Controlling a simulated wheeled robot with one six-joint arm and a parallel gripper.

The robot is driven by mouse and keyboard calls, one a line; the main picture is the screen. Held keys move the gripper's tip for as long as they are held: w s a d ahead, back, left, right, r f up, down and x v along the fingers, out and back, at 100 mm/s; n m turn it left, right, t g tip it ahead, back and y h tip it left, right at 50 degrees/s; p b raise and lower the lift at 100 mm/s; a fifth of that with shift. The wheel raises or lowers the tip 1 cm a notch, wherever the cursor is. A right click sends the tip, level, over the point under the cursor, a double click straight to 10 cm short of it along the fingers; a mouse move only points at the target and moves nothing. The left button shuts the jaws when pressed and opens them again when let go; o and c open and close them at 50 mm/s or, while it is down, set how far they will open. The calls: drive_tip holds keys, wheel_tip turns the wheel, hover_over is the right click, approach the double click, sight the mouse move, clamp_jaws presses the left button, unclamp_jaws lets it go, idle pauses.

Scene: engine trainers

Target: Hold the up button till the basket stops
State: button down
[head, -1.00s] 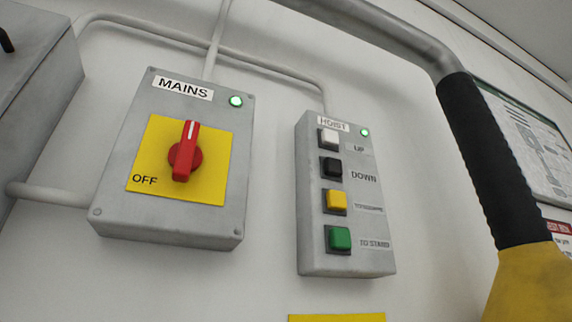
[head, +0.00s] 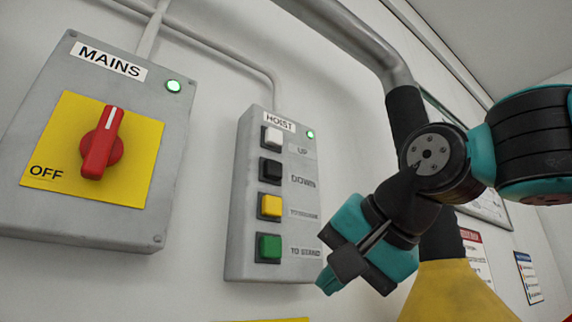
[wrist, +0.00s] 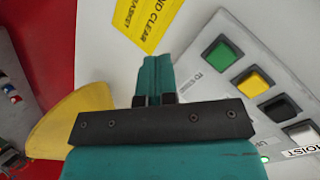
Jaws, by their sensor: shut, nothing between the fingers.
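The hoist box (head: 245,185) is a grey panel on the wall. Its white up button (head: 272,137) is at the top, above a black down button (head: 271,168), a yellow button (head: 270,206) and a green button (head: 269,248). A small green lamp (head: 310,134) is lit at its top right. My gripper (head: 328,281) is shut and empty, below and to the right of the up button, apart from it. In the wrist view the shut fingers (wrist: 154,75) point beside the box, and the white button (wrist: 301,132) shows at the lower right. No basket is recognisable.
The mains box (head: 40,125) with a red switch (head: 101,145) and a lit green lamp (head: 174,86) is left of the hoist box. A grey pipe (head: 350,35) with a black sleeve and a yellow cone-shaped part (head: 450,295) are at the right. Wall between the boxes is clear.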

sight(278, 136)
drive_tip(key=s+d+r+m+t+y+p, duration=0.1)
drive_tip(key=r+m, duration=0.3)
drive_tip(key=r, duration=0.8)
drive_tip(key=s+d+r+m+t+y+p, duration=0.1)
drive_tip(key=s+r+m+t, duration=0.3)
drive_tip(key=r, duration=0.9)
drive_tip(key=shift+d+y, duration=0.15)
drive_tip(key=shift+y, duration=0.45)
drive_tip(key=shift+w+r, duration=0.1)
drive_tip(key=p+x, duration=0.3)
drive_tip(key=x, duration=0.3)
drive_tip(key=p+x, duration=0.4)
drive_tip(key=x, duration=0.3)
drive_tip(key=shift+r, duration=0.25)
drive_tip(key=shift+w+a+f+p, duration=0.2)
drive_tip(key=shift+w+a+p, duration=0.05)
drive_tip(key=shift+w+p, duration=0.15)
